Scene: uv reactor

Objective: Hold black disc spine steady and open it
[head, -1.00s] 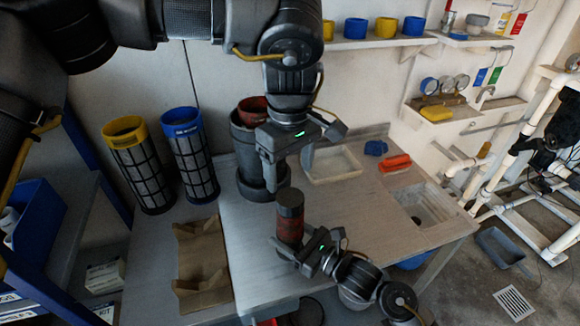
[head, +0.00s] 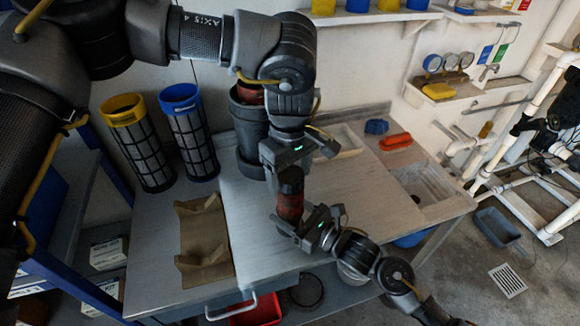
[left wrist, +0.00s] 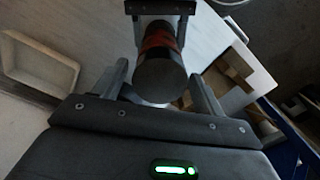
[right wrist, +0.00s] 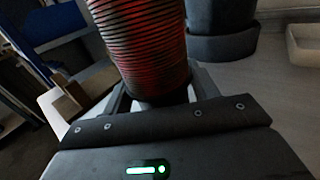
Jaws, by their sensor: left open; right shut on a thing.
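The disc spine is an upright cylinder (head: 290,207) with a red and black ribbed body and a black cap (head: 291,181). My right gripper (head: 285,226) is shut on its lower end, just above the bench. The ribbed body fills the upper middle of the right wrist view (right wrist: 147,40). My left gripper (head: 288,173) is open, pointing down at the cap. In the left wrist view the round cap (left wrist: 160,78) sits between the open fingers, with a gap visible on the right. Whether either finger touches the cap cannot be told.
A grey pot (head: 249,128) stands close behind the spine. Yellow-rimmed (head: 140,145) and blue-rimmed (head: 190,135) mesh cartridges stand at the back left. A brown cardboard holder (head: 204,240) lies left of the spine. A white tray (head: 345,141) and sink (head: 425,186) are to the right.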

